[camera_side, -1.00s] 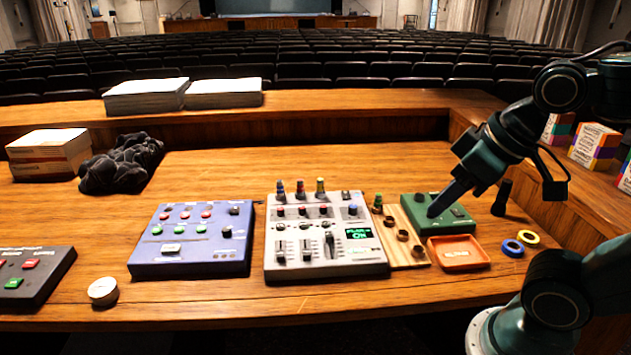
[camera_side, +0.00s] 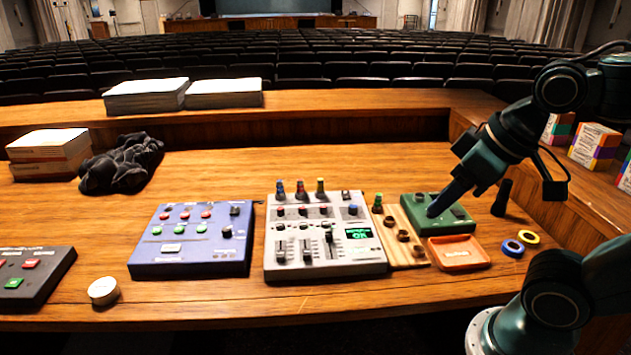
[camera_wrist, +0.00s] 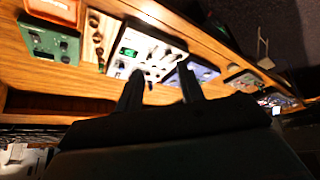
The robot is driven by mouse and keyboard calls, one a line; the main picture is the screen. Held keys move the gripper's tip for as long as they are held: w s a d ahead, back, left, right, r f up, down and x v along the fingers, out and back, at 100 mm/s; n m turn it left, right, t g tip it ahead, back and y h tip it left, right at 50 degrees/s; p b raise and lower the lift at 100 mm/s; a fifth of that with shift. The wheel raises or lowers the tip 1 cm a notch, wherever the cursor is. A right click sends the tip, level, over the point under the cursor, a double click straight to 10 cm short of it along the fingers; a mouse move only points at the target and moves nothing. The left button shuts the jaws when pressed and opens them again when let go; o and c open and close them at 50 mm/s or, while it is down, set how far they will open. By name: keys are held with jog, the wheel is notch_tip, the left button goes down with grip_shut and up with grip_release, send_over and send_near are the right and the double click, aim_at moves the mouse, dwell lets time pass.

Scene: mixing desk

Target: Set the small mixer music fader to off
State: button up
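The small grey mixer (camera_side: 318,264) stands on the desk, with knobs, a lit green display (camera_side: 358,234) and several sliding faders at its front. The rightmost fader cap (camera_side: 329,238) sits higher up its slot than the left (camera_side: 280,256) and middle (camera_side: 307,254) caps. The labels are too small to tell which is music. The mixer also shows in the wrist view (camera_wrist: 150,42). My gripper (camera_side: 432,212) is to the right of the mixer, overlapping the green box in the side view. In the wrist view its two dark fingers (camera_wrist: 160,84) are apart and empty.
The green box (camera_side: 425,200), a wooden strip with dark rings (camera_side: 391,215) and an orange tray (camera_side: 458,262) are right of the mixer. A blue control box (camera_side: 190,268) is left of it. Clear desk lies behind the mixer.

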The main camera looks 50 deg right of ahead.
jog(key=shift+w, duration=0.1)
dwell(0.4)
jog(key=m+g, duration=0.6)
jog(key=m, duration=0.3)
send_over(329, 234)
notch_tip(329, 234, down, 11)
jog(key=shift+d, duration=0.1)
notch_tip(329, 234, down, 14)
jog(key=shift+r, duration=0.1)
dwell(0.4)
